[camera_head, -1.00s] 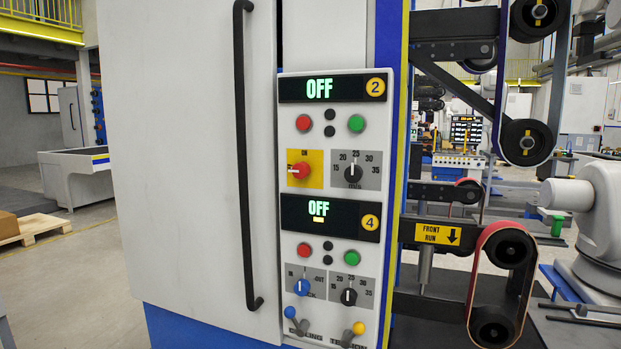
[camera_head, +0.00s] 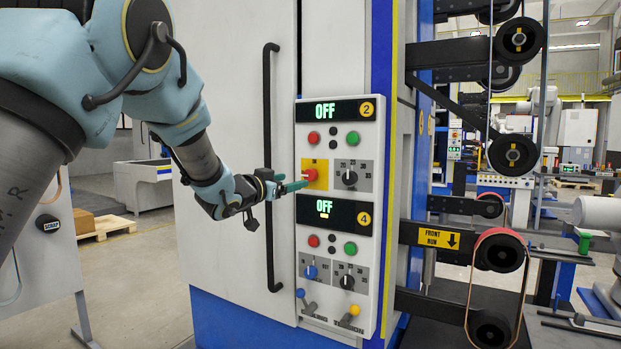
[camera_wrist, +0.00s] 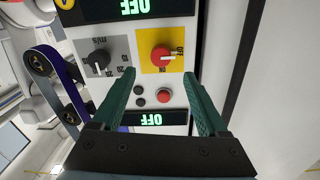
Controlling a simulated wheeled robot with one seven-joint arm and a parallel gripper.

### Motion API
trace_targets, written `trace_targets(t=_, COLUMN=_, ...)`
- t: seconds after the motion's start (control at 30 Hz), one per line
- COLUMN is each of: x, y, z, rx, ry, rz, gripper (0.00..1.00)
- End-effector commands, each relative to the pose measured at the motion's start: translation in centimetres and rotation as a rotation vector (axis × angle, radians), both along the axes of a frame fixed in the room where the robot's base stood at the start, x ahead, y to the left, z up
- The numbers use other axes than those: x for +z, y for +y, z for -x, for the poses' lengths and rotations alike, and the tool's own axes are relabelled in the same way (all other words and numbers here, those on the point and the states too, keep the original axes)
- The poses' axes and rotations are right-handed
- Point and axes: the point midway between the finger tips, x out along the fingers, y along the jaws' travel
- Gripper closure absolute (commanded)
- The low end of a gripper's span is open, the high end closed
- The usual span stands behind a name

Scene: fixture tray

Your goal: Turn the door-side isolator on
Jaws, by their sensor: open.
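The isolator is a red rotary knob on a yellow plate (camera_head: 316,164) on the door side of the control panel, under the upper display (camera_head: 336,110), which reads OFF. In the head view its red knob (camera_head: 309,174) is partly behind my fingers. My gripper (camera_head: 302,185) reaches it from the left, across the door handle. In the wrist view, which is upside down, the red knob (camera_wrist: 161,56) lies between and just beyond the open fingertips (camera_wrist: 157,73). Its white pointer line lies sideways. I cannot tell whether the fingers touch the knob.
A speed dial (camera_head: 349,177) sits right of the isolator, with red and green buttons above. A lower display (camera_head: 340,214), also OFF, has more dials and levers beneath it. A long black door handle (camera_head: 268,110) stands left of the panel. Belt rollers (camera_head: 497,252) are at the right.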

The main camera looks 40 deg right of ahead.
Motion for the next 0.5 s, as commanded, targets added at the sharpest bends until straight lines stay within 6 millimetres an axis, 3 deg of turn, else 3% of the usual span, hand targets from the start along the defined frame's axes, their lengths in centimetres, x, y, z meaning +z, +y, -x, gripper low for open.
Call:
trace_targets(t=0.3, x=0.2, y=-5.7, z=-1.4, rx=0.001, ry=0.001, rz=-0.003, gripper=0.23)
trace_targets(t=0.5, x=0.1, y=-8.1, z=-2.0, rx=0.002, ry=0.0, rz=-0.003, gripper=0.23)
